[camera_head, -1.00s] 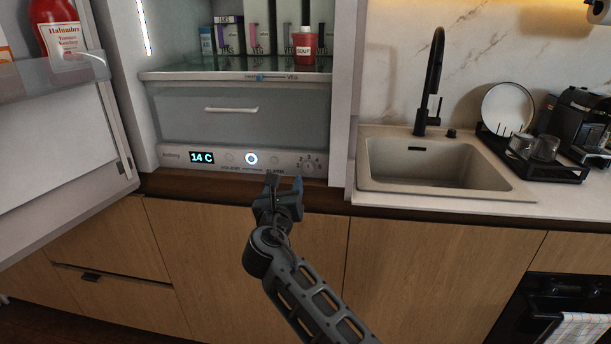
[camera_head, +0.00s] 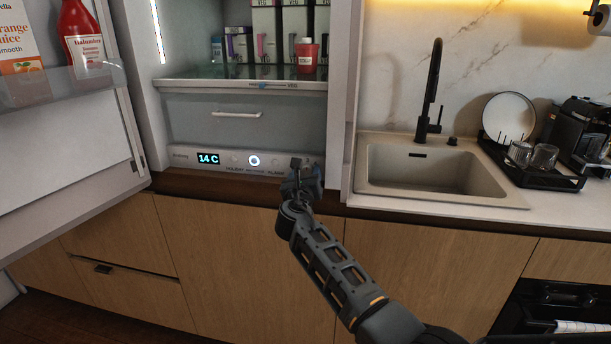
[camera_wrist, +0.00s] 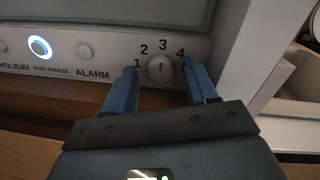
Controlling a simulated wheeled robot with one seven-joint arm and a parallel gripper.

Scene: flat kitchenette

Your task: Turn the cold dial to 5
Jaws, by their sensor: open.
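The cold dial (camera_wrist: 158,74) is a small round white knob at the right end of the fridge's control panel. In the wrist view its red mark points up toward the 3. My gripper (camera_wrist: 160,66) is open, with one blue finger on each side of the dial. I cannot tell whether the fingers touch it. In the head view my gripper (camera_head: 306,170) is in front of the panel's right end and hides the dial.
The panel (camera_head: 180,155) has a lit 14 C display (camera_head: 208,158), a glowing ring button (camera_head: 254,160) and an alarm button (camera_wrist: 84,51). The open fridge door (camera_head: 70,150) is at the left. A fridge side wall (camera_head: 343,110) and the sink (camera_head: 430,175) are to the right.

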